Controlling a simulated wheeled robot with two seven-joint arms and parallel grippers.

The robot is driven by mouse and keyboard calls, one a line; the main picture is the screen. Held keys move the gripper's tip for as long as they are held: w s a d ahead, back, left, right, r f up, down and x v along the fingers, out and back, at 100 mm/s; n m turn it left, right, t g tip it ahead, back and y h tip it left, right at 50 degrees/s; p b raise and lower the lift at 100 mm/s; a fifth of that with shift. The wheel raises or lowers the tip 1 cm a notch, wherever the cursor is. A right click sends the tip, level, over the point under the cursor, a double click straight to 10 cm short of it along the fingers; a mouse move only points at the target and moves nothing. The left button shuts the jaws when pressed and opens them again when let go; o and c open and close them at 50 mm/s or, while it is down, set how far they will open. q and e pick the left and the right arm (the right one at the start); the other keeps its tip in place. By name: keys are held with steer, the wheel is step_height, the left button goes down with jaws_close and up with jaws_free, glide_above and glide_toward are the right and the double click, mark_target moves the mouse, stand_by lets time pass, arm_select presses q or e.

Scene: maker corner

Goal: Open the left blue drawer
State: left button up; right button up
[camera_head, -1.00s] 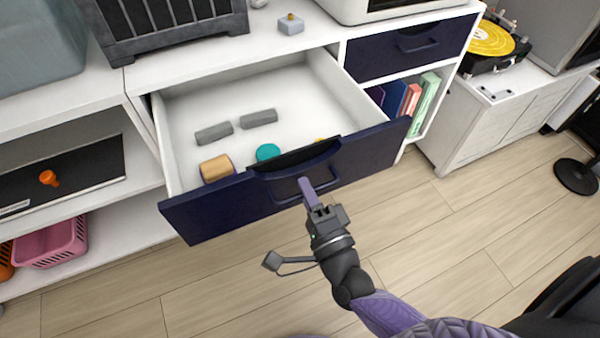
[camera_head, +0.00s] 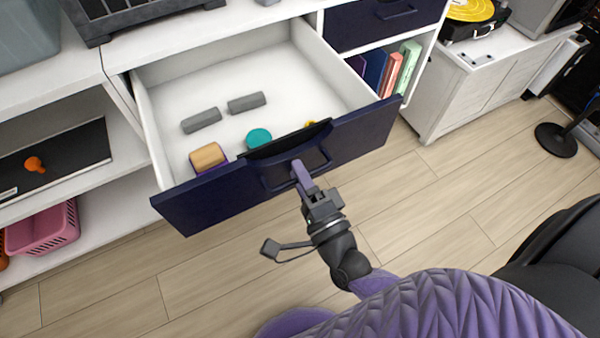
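The left blue drawer (camera_head: 215,205) is pulled well out of the white cabinet, its dark navy front facing me. Inside lie two grey blocks, a teal round piece, a tan cylinder on something purple, and a small yellow item partly hidden by the front. My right gripper (camera_head: 301,172) is at the drawer's dark handle (camera_head: 279,184), with its purple fingers at the right part of the bar. It looks shut on the handle, though the bar between the fingers is hidden. My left gripper is not in view.
A second navy drawer (camera_head: 375,22) at the upper right is shut, above a cubby with several books (camera_head: 390,72). Open shelves at left hold a pink basket (camera_head: 42,230) and an orange item (camera_head: 35,164). The wooden floor (camera_head: 440,200) before the cabinet is clear. A dark chair-like shape is at lower right.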

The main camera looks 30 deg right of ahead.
arm_select(q)
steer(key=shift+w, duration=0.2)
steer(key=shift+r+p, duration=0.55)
steer(key=shift+p, duration=0.1)
arm_select(e)
steer(key=s+f, duration=0.1)
steer(key=s, duration=0.8)
steer(key=shift+s+d+f, duration=0.15)
steer(key=shift+s+f, duration=0.25)
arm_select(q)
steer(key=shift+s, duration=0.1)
